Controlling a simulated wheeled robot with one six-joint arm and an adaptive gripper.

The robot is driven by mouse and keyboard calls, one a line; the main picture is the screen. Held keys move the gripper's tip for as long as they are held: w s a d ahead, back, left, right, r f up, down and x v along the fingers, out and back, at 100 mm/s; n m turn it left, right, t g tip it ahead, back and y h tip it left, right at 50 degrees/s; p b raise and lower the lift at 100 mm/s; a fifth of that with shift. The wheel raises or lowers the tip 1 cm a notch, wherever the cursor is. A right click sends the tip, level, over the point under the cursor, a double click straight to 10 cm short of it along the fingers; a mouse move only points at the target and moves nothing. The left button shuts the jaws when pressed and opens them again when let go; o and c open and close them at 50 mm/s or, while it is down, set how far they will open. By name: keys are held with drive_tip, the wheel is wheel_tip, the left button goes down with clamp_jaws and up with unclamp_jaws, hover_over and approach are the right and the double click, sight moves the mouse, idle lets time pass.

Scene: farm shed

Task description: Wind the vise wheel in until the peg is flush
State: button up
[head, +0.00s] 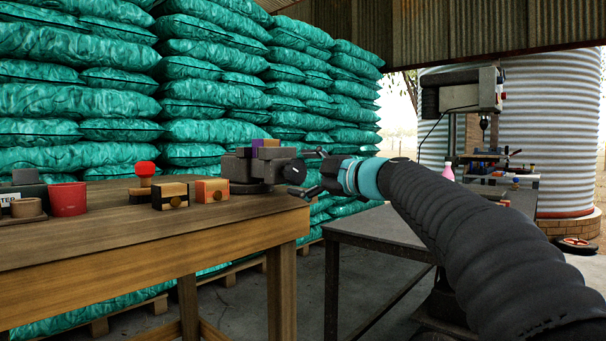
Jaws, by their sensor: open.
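A dark grey vise (238,168) sits near the right end of the wooden workbench. A purple block (268,152) with a small orange part stands between its jaws. The round dark vise wheel (295,172) is on the vise's right side, facing my gripper. My gripper (305,172) is open, with one finger above and one below the wheel's level. The fingertips are close to the wheel; I cannot tell whether they touch it. I cannot make out the peg clearly.
A dark metal table (375,225) is behind my arm. Stacked green sacks (200,100) fill the back.

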drive_tip(key=c, duration=1.3)
